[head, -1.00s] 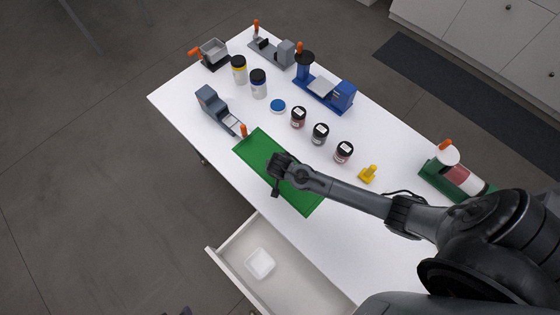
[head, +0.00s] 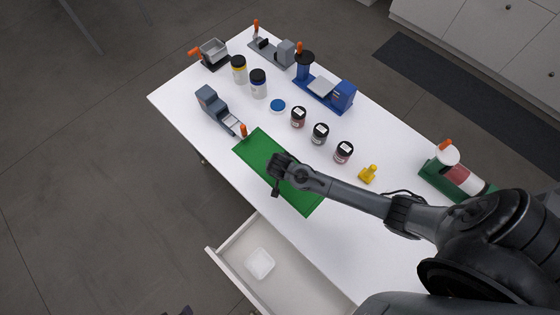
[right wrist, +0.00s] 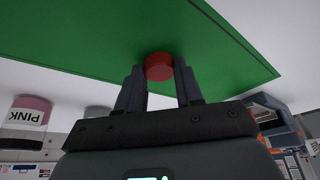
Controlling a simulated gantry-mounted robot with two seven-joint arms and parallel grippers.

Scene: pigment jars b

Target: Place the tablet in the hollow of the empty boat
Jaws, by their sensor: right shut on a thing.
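A red round tablet (right wrist: 158,66) sits between the fingertips of my right gripper (right wrist: 159,75) in the right wrist view. That gripper is shut on it, close to the green mat (right wrist: 75,35); I cannot tell whether the tablet touches the mat. In the head view my right gripper (head: 276,188) is over the middle of the green mat (head: 258,150), and the tablet is hidden there. A white square dish (head: 260,263), which looks like the empty boat, lies in the open drawer in front of the table. My left gripper is not in view.
Three small dark-lidded jars (head: 320,134) stand behind the mat, with a yellow stamp-like piece (head: 368,174) to their right. A grey device (head: 220,110) stands at the mat's left end. The drawer (head: 232,242) juts out in front. A blue device (head: 325,92) stands at the back.

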